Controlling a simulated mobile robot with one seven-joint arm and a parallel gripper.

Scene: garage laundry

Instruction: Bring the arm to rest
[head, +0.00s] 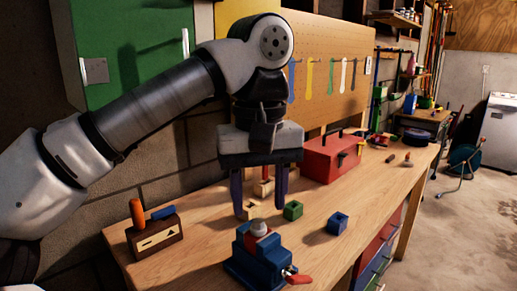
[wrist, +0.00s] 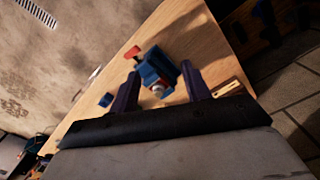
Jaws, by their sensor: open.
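My gripper (head: 260,206) is open, pointing down over the near part of the wooden workbench (head: 205,262), with its two dark fingers apart. My arm reaches in from the left of the head view. I see nothing held between the fingers. A blue vise (head: 256,262) with a red handle stands on the bench, nearer the camera than the fingers. In the wrist view the blue vise (wrist: 155,68) shows between and beyond the fingertips (wrist: 160,76). A wooden piece with a red part (head: 264,186) is partly hidden behind the fingers.
A green block (head: 293,210) and a blue block (head: 338,222) lie right of my gripper. A wooden holder (head: 154,236) with orange and blue pieces stands left. A red toolbox (head: 331,158) is behind. A green cabinet (head: 130,45) and a pegboard (head: 325,60) are on the wall.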

